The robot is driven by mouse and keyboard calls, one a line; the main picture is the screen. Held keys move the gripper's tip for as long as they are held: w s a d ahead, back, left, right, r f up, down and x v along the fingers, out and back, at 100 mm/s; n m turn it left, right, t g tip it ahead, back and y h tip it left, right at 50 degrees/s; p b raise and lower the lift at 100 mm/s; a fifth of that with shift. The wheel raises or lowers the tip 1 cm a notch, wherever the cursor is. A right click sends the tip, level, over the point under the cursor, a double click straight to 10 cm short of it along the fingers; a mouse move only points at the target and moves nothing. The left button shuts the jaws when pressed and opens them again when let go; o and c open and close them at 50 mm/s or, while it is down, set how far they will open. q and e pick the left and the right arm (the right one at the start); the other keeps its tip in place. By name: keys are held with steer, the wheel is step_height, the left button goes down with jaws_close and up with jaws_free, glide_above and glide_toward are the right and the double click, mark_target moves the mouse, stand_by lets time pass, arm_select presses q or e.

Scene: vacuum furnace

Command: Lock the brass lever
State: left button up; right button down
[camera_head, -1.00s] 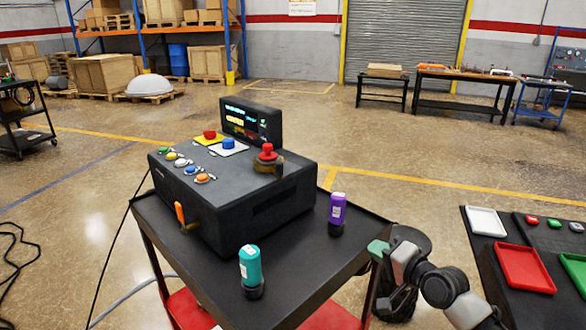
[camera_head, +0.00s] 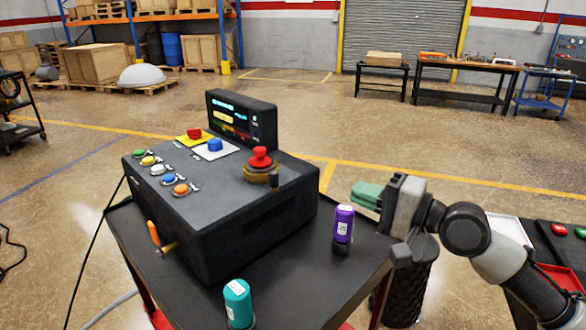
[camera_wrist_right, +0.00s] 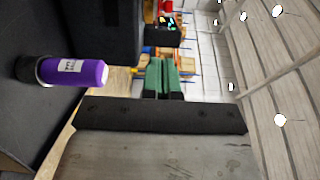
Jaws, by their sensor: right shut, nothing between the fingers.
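A black control box (camera_head: 225,195) stands on the dark cart. A lever with an orange handle (camera_head: 154,232) and a brass-coloured base (camera_head: 168,248) is on its front left side, the handle tilted upward. A red mushroom knob (camera_head: 261,157) on top sits over a brass-coloured collar (camera_head: 258,174) with a short dark stub. I cannot tell which brass part is the named lever. My right gripper (camera_head: 366,195), with green fingers, is shut and empty, right of the box and apart from both. Its fingers also show in the right wrist view (camera_wrist_right: 163,78). My left gripper is out of view.
A purple bottle (camera_head: 344,224) stands on the cart between the box and my right gripper. A teal bottle (camera_head: 238,304) stands at the cart's front. Coloured buttons (camera_head: 162,170) and a lit display (camera_head: 240,119) are on the box. A tray table (camera_head: 548,245) is at right.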

mark_target(271, 177)
arm_select(q)
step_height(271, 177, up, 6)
steer(key=p, duration=0.6)
arm_select(e)
steer(key=s+a+x, duration=0.1)
steer(key=s+x, duration=0.1)
steer(key=x, duration=1.1)
steer(key=shift+a, duration=0.25)
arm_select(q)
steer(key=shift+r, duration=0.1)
arm_select(e)
steer(key=shift+s, duration=0.1)
